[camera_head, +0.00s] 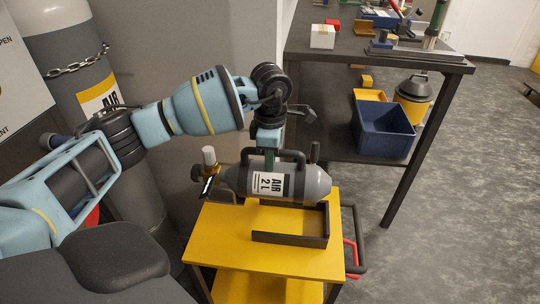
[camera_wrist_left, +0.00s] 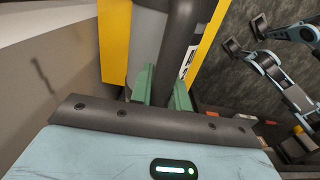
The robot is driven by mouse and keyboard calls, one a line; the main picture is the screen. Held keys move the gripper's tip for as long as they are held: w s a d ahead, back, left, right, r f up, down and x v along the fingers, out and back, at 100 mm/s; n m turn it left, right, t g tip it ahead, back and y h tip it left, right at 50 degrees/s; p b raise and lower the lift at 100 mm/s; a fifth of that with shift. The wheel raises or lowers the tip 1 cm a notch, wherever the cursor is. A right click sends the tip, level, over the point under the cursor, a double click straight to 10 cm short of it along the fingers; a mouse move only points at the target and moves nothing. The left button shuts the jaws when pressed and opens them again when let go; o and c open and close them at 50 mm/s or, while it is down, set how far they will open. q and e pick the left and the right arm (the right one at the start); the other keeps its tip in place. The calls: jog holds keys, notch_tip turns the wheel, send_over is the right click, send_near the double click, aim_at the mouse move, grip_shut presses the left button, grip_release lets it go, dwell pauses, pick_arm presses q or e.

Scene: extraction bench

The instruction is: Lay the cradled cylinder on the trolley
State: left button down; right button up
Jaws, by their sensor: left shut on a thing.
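The grey cylinder (camera_head: 312,184) with an "AIR 2L" label lies about level, its valve end to the left. Dark handle bars run over its top. My left gripper (camera_head: 270,158) is above it, shut on the handle; in the left wrist view its green fingers (camera_wrist_left: 163,92) close around a dark bar (camera_wrist_left: 181,35). The cylinder is over the back part of the yellow trolley (camera_head: 215,240), behind the front rail of a dark open frame (camera_head: 290,238) on the trolley top. Whether the cylinder touches the trolley or frame, I cannot tell.
A large chained gas cylinder (camera_head: 70,50) stands at left. A dark workbench (camera_head: 400,57) stands at back right, with a blue bin (camera_head: 383,130) and a yellow-black canister (camera_head: 413,98) on its lower shelf. The trolley's left and front top is bare. Floor at right is clear.

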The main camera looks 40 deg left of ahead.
aim_at(271, 176)
pick_arm(q)
jog(key=shift+f+b, duration=0.5)
jog(key=shift+f, duration=0.55)
jog(key=shift+f+b, duration=0.45)
jog(key=shift+f, duration=0.6)
jog(key=shift+f+b, duration=0.45)
jog(key=shift+f, duration=0.6)
jog(key=shift+f+b, duration=0.55)
jog(key=shift+f, duration=0.75)
jog(key=shift+w+f+b, duration=0.1)
jog(key=shift+f+b, duration=0.35)
jog(key=shift+f, duration=0.85)
jog(key=shift+f, duration=0.4)
